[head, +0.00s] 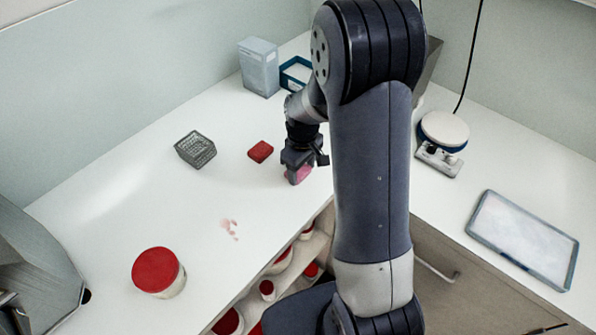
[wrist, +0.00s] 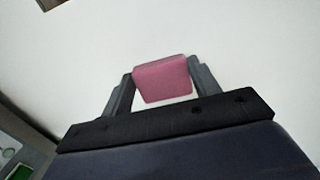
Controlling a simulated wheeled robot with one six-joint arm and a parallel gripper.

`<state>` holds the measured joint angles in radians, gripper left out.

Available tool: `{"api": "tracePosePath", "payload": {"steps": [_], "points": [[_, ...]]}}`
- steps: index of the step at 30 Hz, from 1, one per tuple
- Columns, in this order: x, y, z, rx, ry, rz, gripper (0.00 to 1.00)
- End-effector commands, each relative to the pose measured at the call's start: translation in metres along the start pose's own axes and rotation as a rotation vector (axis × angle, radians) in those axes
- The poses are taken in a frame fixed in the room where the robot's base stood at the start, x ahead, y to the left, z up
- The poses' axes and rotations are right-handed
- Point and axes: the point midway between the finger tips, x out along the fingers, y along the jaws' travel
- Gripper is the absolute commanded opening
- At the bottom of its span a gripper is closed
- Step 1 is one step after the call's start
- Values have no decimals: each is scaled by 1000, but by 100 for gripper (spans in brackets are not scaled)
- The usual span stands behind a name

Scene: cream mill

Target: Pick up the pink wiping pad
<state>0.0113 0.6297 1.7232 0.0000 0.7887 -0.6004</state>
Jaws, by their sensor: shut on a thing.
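The pink wiping pad (wrist: 162,80) is a small pink block held between the two fingers of my gripper (wrist: 160,88) in the wrist view. My gripper is shut on it, with a finger against each side. In the head view my gripper (head: 298,172) points down over the white counter, and part of the pink pad (head: 299,175) shows at its tips. I cannot tell whether the pad touches the counter.
A red block (head: 260,152) and a grey wire basket (head: 195,149) lie left of my gripper. A red-lidded jar (head: 158,272) stands at front left, near a pinkish smear (head: 230,229). A scale (head: 442,135) and a blue-rimmed tray (head: 522,240) are at right.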

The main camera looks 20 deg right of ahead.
Motion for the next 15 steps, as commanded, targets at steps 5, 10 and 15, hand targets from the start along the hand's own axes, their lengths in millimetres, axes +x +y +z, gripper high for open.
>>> {"api": "tracePosePath", "payload": {"steps": [5,10,15], "points": [[0,0,0,0,0,0,33],[-5,0,0,0,2,1,33],[-28,1,-1,0,5,4,33]]}}
